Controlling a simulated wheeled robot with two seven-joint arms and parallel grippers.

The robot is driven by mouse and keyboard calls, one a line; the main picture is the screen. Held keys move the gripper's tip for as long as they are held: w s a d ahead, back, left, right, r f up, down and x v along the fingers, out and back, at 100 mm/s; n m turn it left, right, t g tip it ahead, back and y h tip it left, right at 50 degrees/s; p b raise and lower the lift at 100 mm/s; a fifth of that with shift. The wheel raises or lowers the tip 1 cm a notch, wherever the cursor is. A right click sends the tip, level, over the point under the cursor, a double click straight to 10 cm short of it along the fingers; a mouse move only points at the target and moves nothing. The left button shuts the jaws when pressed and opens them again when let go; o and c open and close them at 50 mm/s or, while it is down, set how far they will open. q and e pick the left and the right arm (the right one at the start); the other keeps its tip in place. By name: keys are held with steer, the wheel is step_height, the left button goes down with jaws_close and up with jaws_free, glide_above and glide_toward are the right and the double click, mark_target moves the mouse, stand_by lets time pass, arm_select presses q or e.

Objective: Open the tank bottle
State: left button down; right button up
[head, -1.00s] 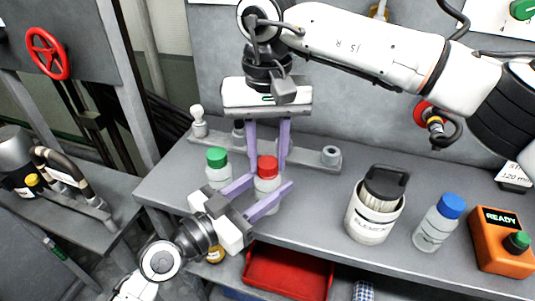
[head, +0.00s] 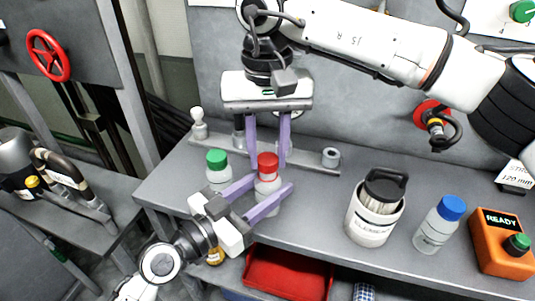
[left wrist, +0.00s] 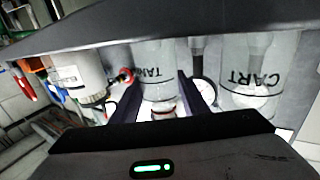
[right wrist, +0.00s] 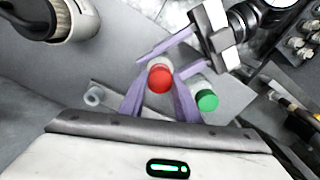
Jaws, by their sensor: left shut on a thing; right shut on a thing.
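The tank bottle (head: 267,187) is white and upright with a red cap (head: 267,161); its label, TANK, shows upside down in the left wrist view (left wrist: 155,72). My left gripper (head: 265,192) is shut on the bottle's body from the front left, with one purple finger on each side. My right gripper (head: 268,163) reaches down from above and behind and is shut on the red cap, which also shows between its fingers in the right wrist view (right wrist: 160,77). The cap is on the bottle; whether its thread is loose I cannot tell.
A green-capped bottle (head: 217,172) stands close left of the tank bottle. A grey rack (head: 310,162) runs behind. To the right are a white canister (head: 372,222), a blue-capped bottle (head: 438,228) and an orange READY box (head: 500,240). A red tray (head: 290,275) lies below the front edge.

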mark_target(267, 158)
steer(key=shift+r, duration=0.45)
steer(key=shift+r, duration=2)
arm_select(q)
steer(key=c, duration=1)
jaws_free()
